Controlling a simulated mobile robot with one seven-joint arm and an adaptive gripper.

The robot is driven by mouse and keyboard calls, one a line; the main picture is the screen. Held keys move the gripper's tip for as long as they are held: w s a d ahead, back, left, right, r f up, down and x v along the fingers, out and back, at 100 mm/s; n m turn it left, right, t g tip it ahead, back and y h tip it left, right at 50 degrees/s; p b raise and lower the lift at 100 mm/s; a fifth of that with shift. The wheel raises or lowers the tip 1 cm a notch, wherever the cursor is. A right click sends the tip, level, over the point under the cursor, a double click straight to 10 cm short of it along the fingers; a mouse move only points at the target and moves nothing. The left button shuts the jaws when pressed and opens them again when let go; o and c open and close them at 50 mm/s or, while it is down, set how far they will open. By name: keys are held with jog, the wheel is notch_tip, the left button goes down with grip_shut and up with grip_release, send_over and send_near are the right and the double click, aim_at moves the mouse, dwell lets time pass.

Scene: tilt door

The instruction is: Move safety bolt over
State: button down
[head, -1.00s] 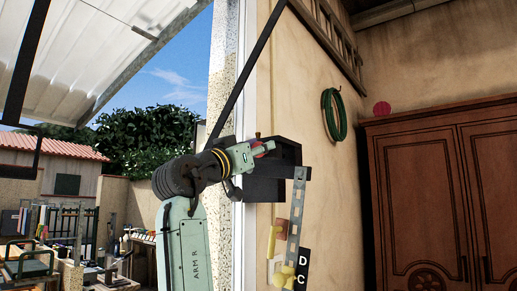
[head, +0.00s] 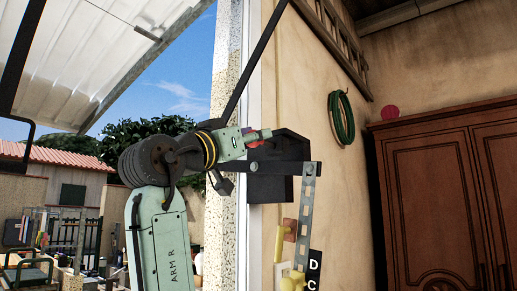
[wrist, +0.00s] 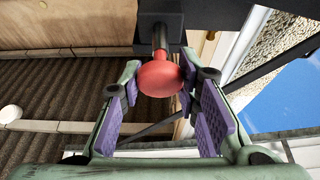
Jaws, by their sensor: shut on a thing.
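The safety bolt (wrist: 161,77) shows in the wrist view as a round red knob on a dark shaft. The shaft runs up into a black block (wrist: 158,38). My gripper (wrist: 165,88) has its purple-padded fingers on either side of the knob and is shut on it. In the head view my gripper (head: 261,136) is at the upper left of the black box (head: 287,148) on the door post. Only a bit of red shows there; the fingers hide most of the knob.
A black bar (head: 283,168) with a perforated metal strip (head: 306,215) hanging from it is just below my gripper. A yellow handle (head: 279,245) is lower down. A wooden wardrobe (head: 450,190) stands at right. The raised white door (head: 100,55) is at upper left.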

jog(key=shift+s, duration=0.1)
jog(key=c, duration=1.6)
grip_release()
jog(key=shift+a, duration=0.1)
jog(key=shift+c, duration=0.2)
jog(key=shift+o, duration=1.4)
jog(key=shift+s+a, duration=0.1)
jog(key=shift+s, duration=0.05)
jog(key=shift+o, duration=0.8)
jog(key=v, duration=1.1)
jog(key=shift+s+a+f, duration=0.2)
jog(key=shift+s, duration=0.1)
